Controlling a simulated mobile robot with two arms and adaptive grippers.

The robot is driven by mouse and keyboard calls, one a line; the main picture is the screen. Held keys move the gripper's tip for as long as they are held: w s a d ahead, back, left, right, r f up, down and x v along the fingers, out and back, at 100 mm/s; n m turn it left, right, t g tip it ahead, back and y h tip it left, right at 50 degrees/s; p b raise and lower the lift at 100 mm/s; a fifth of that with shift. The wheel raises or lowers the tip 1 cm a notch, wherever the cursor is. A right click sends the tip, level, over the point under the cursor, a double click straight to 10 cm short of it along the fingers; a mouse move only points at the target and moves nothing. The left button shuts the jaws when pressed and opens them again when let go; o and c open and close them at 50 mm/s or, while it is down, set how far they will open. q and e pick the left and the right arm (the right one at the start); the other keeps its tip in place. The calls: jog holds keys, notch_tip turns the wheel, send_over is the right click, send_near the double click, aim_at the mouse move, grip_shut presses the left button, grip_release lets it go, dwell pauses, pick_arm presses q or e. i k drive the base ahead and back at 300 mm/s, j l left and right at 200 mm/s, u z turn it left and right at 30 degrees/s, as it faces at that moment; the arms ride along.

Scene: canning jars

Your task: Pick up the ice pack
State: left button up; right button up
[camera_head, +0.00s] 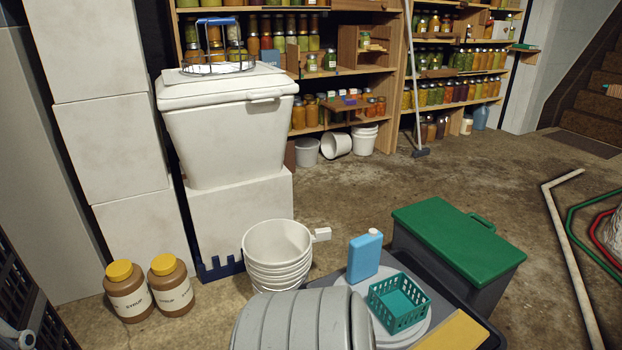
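The ice pack (364,257) looks like a light blue, upright flat block with a small white cap on top. It stands at the lower middle of the head view, just behind a teal basket (399,302), on or beside a dark grey tray-like surface; its base is partly hidden, so I cannot tell exactly what it rests on. Neither of my grippers can be made out in this view.
A dark bin with a green lid (445,234) stands right of the ice pack. Stacked white buckets (277,243) stand left of it. A yellow board (452,331) lies in front. Two syrup jugs (128,291) are farther left. Concrete floor behind is clear.

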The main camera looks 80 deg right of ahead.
aim_at(364, 250)
jog(key=z, duration=3.1)
